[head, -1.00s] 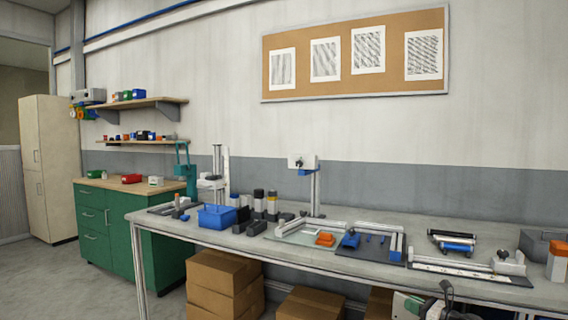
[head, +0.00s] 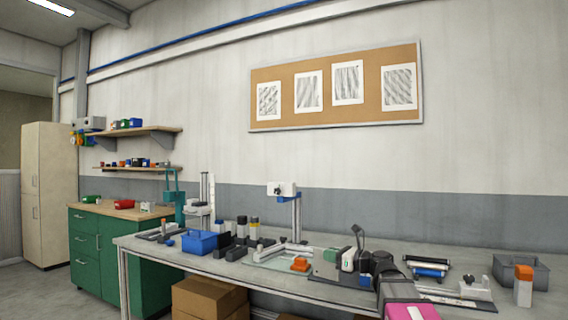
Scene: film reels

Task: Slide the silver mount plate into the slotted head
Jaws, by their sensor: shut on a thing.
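My gripper (head: 352,256) is above the right middle of the bench, at the end of my dark arm. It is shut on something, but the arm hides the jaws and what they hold. I cannot make out the silver mount plate. A pale head with a dark knob (head: 282,189), perhaps the slotted head, sits atop an upright post (head: 297,220) on the bench, left of my gripper and higher in the picture. I cannot see a slot at this size. My gripper is apart from this head in the picture.
The grey bench (head: 330,239) holds a blue bin (head: 204,242), several dark blocks, an orange piece (head: 300,265), a blue roller (head: 428,272), a grey tray (head: 535,273) and an orange-topped bottle (head: 523,287). A second stand (head: 205,190) rises at left. Space above the bench is open.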

